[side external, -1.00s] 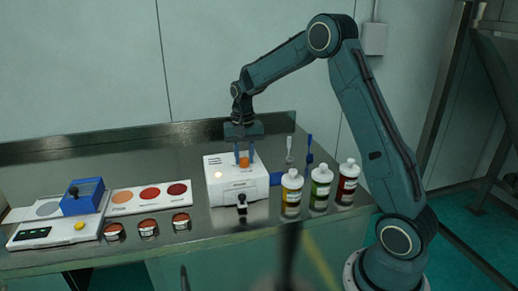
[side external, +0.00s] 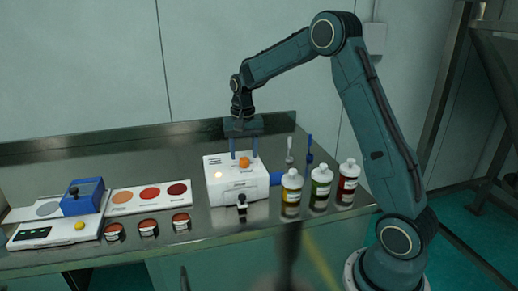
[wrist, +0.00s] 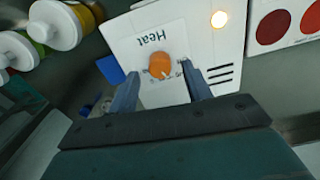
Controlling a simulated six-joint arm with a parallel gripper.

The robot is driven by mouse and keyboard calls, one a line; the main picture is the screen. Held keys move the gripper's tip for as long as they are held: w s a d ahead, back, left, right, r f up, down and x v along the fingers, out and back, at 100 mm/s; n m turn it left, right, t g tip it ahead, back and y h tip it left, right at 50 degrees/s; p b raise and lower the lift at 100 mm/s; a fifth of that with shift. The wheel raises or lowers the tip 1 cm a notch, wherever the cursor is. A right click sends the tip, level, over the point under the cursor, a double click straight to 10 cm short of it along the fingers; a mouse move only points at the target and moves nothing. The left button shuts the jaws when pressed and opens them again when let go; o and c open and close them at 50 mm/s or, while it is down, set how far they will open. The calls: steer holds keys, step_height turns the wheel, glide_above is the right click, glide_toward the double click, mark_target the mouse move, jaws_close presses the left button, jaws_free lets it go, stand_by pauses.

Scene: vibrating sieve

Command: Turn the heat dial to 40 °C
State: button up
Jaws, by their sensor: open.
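The orange heat dial (side external: 244,162) sits on top of a white box-shaped device (side external: 222,187). In the wrist view the dial (wrist: 160,65) shows a pale pointer mark, beside the word "Heat", which reads upside down. The scale figures around it are too small to read. My gripper (side external: 244,155) is over the device with its two blue fingers apart. In the wrist view the fingers (wrist: 162,80) stand on either side of the dial's near edge, apart from it and empty.
A lit lamp (wrist: 219,19) glows on the device. Three capped bottles (side external: 320,190) stand to its right. Colour sample cards (side external: 150,197), small jars (side external: 148,228) and a scale with a blue box (side external: 82,197) are to its left. The bench behind is clear.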

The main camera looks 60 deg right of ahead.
mark_target(244, 159)
step_height(244, 159, up, 12)
stand_by(0.6)
steer(key=shift+r, duration=0.1)
steer(key=s+a+r+n+t, duration=0.3)
steer(key=s+a+r+n, duration=0.2)
steer(key=s+a, duration=0.7)
steer(key=s+a+f+n+t, duration=0.1)
steer(key=s+a+f+n, duration=0.1)
steer(key=s, duration=0.5)
steer(key=s+a+f+n+t, duration=0.1)
steer(key=s+a+f+n, duration=0.2)
steer(key=s, duration=0.5)
steer(key=shift+s+t, duration=0.2)
steer(key=shift+t, duration=0.1)
